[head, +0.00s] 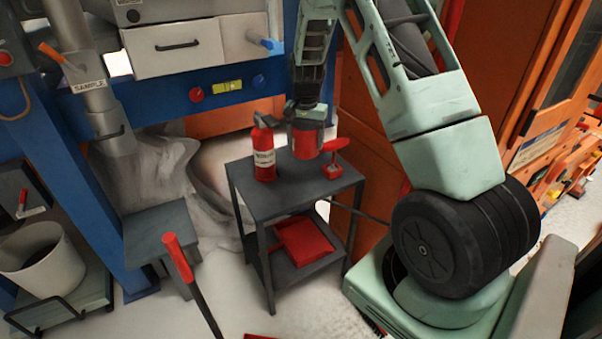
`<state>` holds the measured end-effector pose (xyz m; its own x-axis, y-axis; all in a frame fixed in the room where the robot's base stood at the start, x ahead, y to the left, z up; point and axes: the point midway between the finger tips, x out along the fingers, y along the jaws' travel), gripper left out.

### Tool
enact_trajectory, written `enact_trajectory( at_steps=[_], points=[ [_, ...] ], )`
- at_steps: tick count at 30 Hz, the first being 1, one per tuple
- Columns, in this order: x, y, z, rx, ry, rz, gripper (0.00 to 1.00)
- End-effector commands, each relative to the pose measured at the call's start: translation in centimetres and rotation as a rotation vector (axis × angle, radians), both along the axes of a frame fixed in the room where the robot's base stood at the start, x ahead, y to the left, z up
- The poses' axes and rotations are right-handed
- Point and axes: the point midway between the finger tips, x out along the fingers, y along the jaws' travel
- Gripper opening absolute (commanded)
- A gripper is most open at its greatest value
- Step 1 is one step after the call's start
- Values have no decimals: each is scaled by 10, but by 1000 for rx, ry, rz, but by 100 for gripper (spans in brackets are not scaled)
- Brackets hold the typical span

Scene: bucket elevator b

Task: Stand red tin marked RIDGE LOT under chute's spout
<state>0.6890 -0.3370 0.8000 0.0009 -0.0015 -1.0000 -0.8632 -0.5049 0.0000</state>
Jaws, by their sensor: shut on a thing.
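A red tin (305,146) is in my gripper (306,126), at the top of the small dark table; any marking on it cannot be read. My gripper is shut around its upper part from above. I cannot tell whether the tin's base touches the tabletop. The grey chute (95,95) with a SAMPLE label comes down at the left. Its spout (117,144) ends above and left of a low grey stand (163,232), whose visible top is bare.
The dark table (285,188) also bears a red bottle (264,158) with a white label, left of my gripper, and a red stemmed thing (333,163) at right. A red tray (302,241) lies on its lower shelf. A white bucket (42,258) stands far left; a red-handled lever (180,258) rises in front.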

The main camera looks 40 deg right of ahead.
Motion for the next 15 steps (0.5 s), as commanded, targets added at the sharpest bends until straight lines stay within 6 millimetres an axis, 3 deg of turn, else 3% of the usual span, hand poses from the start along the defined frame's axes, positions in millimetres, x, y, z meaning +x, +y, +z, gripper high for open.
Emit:
enact_trajectory(
  at_steps=[1, 7, 15],
  points=[
    [-1, 0, -16, 2, 5, -1, 28],
    [-1, 0, -63, 2, 3, 1, 28],
    [0, 0, -89, 0, 0, 2, 28]
  ],
)
